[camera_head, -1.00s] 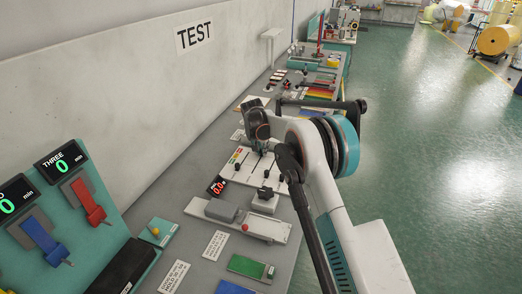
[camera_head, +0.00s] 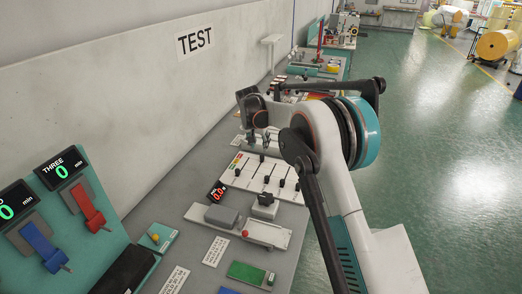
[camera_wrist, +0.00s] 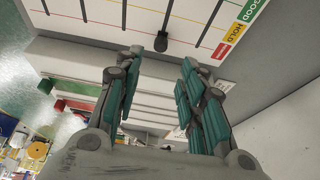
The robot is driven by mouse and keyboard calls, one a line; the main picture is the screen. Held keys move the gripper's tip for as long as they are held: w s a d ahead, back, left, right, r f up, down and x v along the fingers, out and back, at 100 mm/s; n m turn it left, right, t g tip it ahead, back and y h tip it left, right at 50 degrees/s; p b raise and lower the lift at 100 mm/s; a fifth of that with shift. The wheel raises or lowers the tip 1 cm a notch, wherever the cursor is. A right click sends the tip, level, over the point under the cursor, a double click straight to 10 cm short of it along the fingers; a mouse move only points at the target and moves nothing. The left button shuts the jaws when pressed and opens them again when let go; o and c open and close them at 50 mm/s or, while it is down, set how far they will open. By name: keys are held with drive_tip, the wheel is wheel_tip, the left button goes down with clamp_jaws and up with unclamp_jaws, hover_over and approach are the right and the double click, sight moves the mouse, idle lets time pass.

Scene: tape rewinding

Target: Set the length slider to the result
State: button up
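A white slider panel (camera_head: 250,183) lies on the grey table, with several dark slots and black knobs. One black knob (camera_head: 262,157) stands near its far edge, close to my gripper (camera_head: 258,140). I cannot tell which slider is the length slider. In the wrist view, the panel (camera_wrist: 105,14) fills the top, with a black knob (camera_wrist: 161,43) just beyond the fingertips. My gripper (camera_wrist: 162,60) is open with nothing between its teal-padded fingers, and appears apart from the knob. Coloured labels (camera_wrist: 239,31), green, yellow and red, sit at the panel's edge.
A small red-digit display (camera_head: 217,193) stands by the panel's near left corner. A grey block device (camera_head: 222,215) and a green plate (camera_head: 248,272) lie nearer. A teal timer stand (camera_head: 110,215) is at the left. The wall with a TEST sign (camera_head: 195,37) bounds the table.

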drive_tip(key=shift+v, duration=1.8)
drive_tip(key=s+d+r+n, duration=0.1)
drive_tip(key=s+d+r, duration=0.45)
drive_tip(key=s, duration=0.25)
drive_tip(key=s+d+r+t+y, duration=0.1)
drive_tip(key=s+d+r, duration=0.3)
drive_tip(key=s+r, duration=0.3)
drive_tip(key=s+d+r+n, duration=0.1)
drive_tip(key=s+d+r, duration=0.4)
drive_tip(key=s, duration=0.4)
drive_tip(key=s+d+f, duration=0.2)
drive_tip(key=s, duration=0.7)
drive_tip(key=s+d+f+n+t, duration=0.1)
drive_tip(key=s+d+f, duration=0.1)
drive_tip(key=s, duration=0.6)
drive_tip(key=s+d+f+n, duration=0.1)
drive_tip(key=s+d+f, duration=0.1)
drive_tip(key=s, duration=0.7)
drive_tip(key=shift+s+f+t+y, duration=0.3)
drive_tip(key=shift+s+f+t, duration=0.1)
drive_tip(key=shift+f, duration=0.05)
